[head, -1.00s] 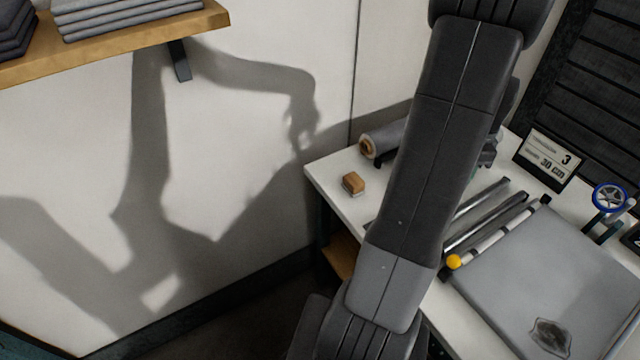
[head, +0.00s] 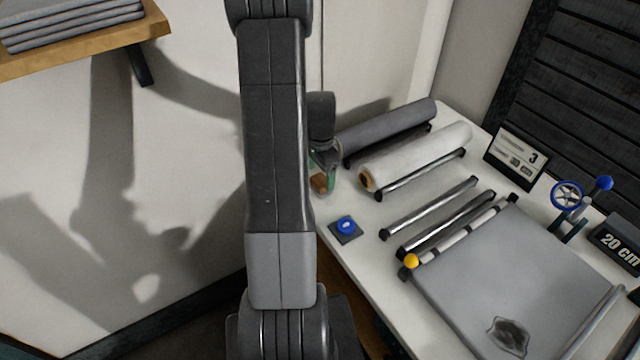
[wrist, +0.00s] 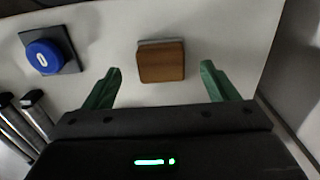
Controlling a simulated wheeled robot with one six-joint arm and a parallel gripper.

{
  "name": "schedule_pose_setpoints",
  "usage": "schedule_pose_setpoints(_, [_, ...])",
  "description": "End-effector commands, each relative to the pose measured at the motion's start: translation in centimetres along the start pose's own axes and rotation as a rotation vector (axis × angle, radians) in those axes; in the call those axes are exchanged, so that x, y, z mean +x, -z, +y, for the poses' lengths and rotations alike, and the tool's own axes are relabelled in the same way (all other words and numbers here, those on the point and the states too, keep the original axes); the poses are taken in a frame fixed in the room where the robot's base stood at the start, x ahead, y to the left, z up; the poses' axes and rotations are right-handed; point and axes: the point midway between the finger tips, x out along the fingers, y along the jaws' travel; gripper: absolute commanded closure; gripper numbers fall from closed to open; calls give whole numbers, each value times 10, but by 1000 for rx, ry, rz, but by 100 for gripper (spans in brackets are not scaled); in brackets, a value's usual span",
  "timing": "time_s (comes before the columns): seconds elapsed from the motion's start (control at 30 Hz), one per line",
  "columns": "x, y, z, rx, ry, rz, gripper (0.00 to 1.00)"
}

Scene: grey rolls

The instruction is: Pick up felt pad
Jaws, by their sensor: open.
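The felt pad looks like a small wooden block with a thin grey layer along one edge. In the wrist view the felt pad (wrist: 161,63) lies on the white table, centred between and slightly beyond my fingertips. In the head view the felt pad (head: 319,184) is partly hidden by my arm and gripper. My gripper (wrist: 160,73) is open, with a green finger on each side of the pad and visible gaps. It also shows in the head view (head: 324,172), partly behind my arm. I cannot tell its exact height above the table.
A blue button on a dark base (head: 346,227) sits near the pad. A grey roll (head: 388,125) and a white roll (head: 420,152) lie behind. Metal bars (head: 430,207) and a grey cutting board (head: 520,275) are to the right. The table's left edge is close.

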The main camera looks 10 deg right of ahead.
Motion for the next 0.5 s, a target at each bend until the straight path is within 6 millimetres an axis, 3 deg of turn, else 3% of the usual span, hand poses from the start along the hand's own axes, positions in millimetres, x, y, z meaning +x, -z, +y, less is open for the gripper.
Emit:
schedule_pose_setpoints(0.3, [37, 1, -1, 0, -3, -2, 20])
schedule_pose_setpoints(0.5, [43, 1, -1, 0, -1, 0, 20])
